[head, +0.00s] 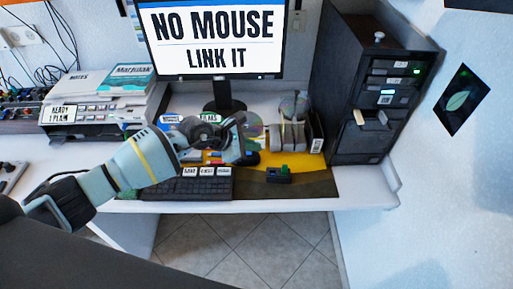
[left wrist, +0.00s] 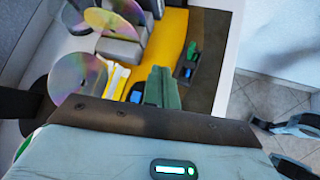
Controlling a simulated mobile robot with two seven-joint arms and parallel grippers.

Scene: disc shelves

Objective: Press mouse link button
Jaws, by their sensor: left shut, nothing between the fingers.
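The monitor (head: 215,38) reads "NO MOUSE LINK IT". A small dark device with green parts (head: 278,174) lies on the dark and yellow desk mat (head: 312,184), right of the keyboard (head: 160,188). In the left wrist view this device (left wrist: 187,64) shows small blue and green patches; I cannot tell which is a link button. My left gripper (head: 240,152) is shut and empty above the mat, left of the device and apart from it. Its green-grey fingers (left wrist: 162,88) point toward the mat in the left wrist view. No right gripper shows clearly.
Clear discs (head: 294,105) and grey holders (head: 289,135) stand behind the mat. A dark drawer tower (head: 360,95) stands at the right. A printer (head: 95,115) is at the left. Pale parts at the wrist view's right edge may be mine. The desk's front right is clear.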

